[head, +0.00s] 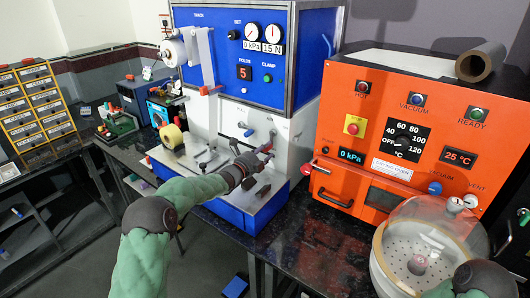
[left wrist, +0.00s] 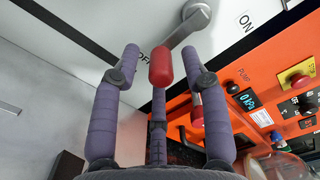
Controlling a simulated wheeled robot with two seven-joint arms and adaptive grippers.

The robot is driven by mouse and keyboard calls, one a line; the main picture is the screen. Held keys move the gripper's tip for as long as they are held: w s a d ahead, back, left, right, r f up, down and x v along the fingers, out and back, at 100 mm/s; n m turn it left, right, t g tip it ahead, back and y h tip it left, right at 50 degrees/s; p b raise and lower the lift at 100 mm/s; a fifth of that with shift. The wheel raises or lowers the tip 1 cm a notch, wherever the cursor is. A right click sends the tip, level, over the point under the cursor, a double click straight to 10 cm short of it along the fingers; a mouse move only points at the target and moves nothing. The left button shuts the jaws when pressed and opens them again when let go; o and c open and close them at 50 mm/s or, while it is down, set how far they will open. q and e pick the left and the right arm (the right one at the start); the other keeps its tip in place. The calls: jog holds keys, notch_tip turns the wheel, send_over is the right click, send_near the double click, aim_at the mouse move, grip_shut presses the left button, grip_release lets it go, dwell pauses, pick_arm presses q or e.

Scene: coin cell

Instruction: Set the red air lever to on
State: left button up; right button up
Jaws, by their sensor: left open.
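The air lever shows in the left wrist view as a grey arm on a round pivot with a red grip (left wrist: 160,67). The grip points down-left, beside the partly hidden OFF label (left wrist: 143,57). The ON label (left wrist: 246,21) is right of the pivot. My left gripper (left wrist: 158,52) is open, with fingers on both sides of the red grip and a third below it; whether any touches cannot be told. In the head view my left gripper (head: 257,160) is at the front of the blue and white machine, largely hiding the lever. My right gripper is not in view.
The blue and white machine (head: 255,55) stands on a dark bench. The orange vacuum oven (head: 340,120) is close on its right, with another red handle (left wrist: 197,114). A clear dome (head: 430,235) stands at front right. Yellow drawers (head: 35,105) are at far left.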

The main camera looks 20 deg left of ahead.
pick_arm(q)
jog(key=shift+w, duration=0.2)
grip_shut()
jog(key=shift+d, duration=0.15)
jog(key=s+d+r+n+p, duration=0.1)
jog(key=d+r+n+p, duration=0.3)
jog(key=n, duration=1.3)
jog(key=shift+s+d+r+n+p, duration=0.25)
jog(key=shift+s+r+n+p, duration=0.15)
jog(key=shift+r+p, duration=0.2)
